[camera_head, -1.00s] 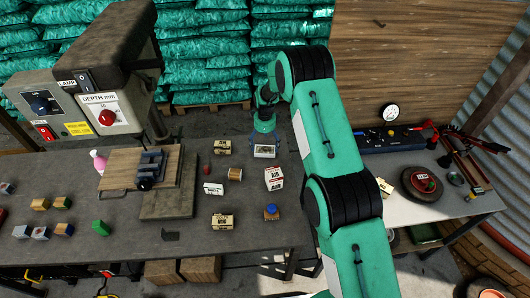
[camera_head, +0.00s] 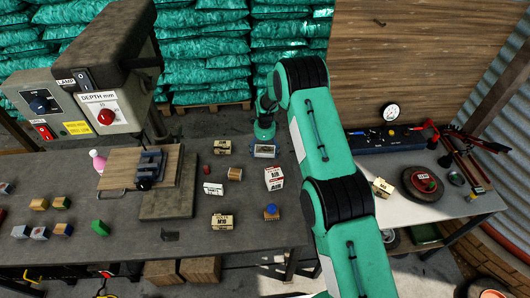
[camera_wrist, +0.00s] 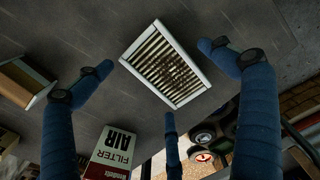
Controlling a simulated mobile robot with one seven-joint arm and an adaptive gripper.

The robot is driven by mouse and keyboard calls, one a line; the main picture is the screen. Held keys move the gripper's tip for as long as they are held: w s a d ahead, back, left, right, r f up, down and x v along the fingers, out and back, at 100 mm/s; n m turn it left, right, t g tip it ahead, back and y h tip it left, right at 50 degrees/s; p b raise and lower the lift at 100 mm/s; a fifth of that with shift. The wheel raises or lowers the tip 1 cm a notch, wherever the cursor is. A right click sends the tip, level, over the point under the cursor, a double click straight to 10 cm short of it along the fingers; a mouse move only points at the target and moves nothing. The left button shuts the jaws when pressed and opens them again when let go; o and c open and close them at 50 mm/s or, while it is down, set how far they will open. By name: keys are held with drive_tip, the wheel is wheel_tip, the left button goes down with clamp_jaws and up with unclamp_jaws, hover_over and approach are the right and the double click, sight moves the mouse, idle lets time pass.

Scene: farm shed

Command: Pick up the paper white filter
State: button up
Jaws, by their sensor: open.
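The white paper filter (camera_wrist: 165,64) lies on the grey workbench, a pleated panel in a white frame. In the wrist view it sits askew between the spread dark blue fingers of my gripper (camera_wrist: 158,78), and I see no finger touching it. In the head view the filter (camera_head: 265,151) lies near the bench's right part, just in front of my gripper (camera_head: 264,130). My gripper is open and empty. Its fingers are mostly hidden in the head view.
A white-and-red air filter box (camera_head: 274,178) stands nearby and shows in the wrist view (camera_wrist: 113,150). A cardboard box (camera_head: 222,147) is left of the filter. A drill press (camera_head: 105,75) stands at the left. The bench edge (camera_head: 309,225) is close on the right.

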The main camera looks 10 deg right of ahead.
sight(265, 151)
idle(0.4)
drive_tip(key=c, duration=1.3)
drive_tip(key=shift+r, duration=0.1)
drive_tip(key=shift+r+p, duration=0.4)
drive_tip(key=shift+r, duration=4.55)
